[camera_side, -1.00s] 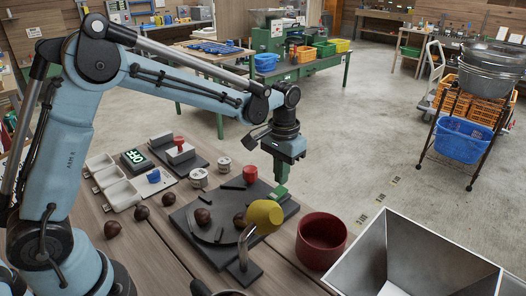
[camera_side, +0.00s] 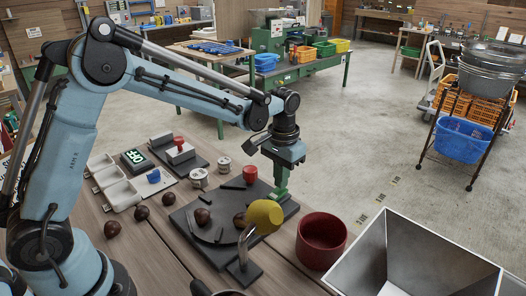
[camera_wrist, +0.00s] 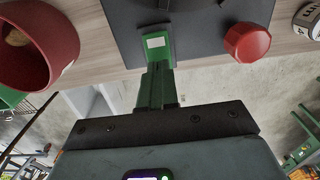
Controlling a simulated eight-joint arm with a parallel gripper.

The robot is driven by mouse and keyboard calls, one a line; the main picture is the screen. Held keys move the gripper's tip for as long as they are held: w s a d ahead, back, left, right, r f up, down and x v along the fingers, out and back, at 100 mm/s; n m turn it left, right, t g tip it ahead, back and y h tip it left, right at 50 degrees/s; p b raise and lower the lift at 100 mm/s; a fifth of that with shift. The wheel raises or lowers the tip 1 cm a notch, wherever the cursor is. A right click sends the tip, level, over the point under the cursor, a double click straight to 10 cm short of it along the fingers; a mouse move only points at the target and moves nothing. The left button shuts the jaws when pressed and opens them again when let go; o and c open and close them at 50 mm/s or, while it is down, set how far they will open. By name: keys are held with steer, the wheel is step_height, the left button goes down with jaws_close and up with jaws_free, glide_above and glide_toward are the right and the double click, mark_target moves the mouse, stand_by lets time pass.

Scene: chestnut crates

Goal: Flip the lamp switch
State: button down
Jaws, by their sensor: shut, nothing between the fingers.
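A yellow lamp-like shade (camera_side: 265,215) sits beside a bent metal tube on a dark base. Which control is the lamp switch is not clear. My gripper (camera_side: 279,196) is shut and points down at the right edge of the dark plate (camera_side: 190,229), where a small green block lies. The wrist view shows my shut green fingers at this white-labelled green block (camera_wrist: 157,32); contact cannot be told.
A red knob-like piece (camera_side: 250,174) stands on the plate, close left of my gripper. A dark red bowl (camera_side: 321,239) and a metal hopper (camera_side: 430,258) are on the right. Brown chestnuts (camera_side: 112,228) lie at the left and on the plate. White round pieces (camera_side: 199,178) stand behind.

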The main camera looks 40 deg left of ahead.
steer(key=shift+f, duration=0.65)
stand_by(0.3)
steer(key=shift+r, duration=3.55)
steer(key=shift+s, duration=0.1)
steer(key=s+a+r+t, duration=0.1)
steer(key=s+a+t, duration=0.1)
steer(key=s, duration=0.6)
steer(key=s+a+r+t, duration=0.1)
steer(key=s+a+t, duration=0.1)
steer(key=s+t, duration=0.3)
steer(key=shift+s+a+r, duration=0.25)
steer(key=shift+s+r, duration=0.1)
steer(key=shift+s, duration=1.3)
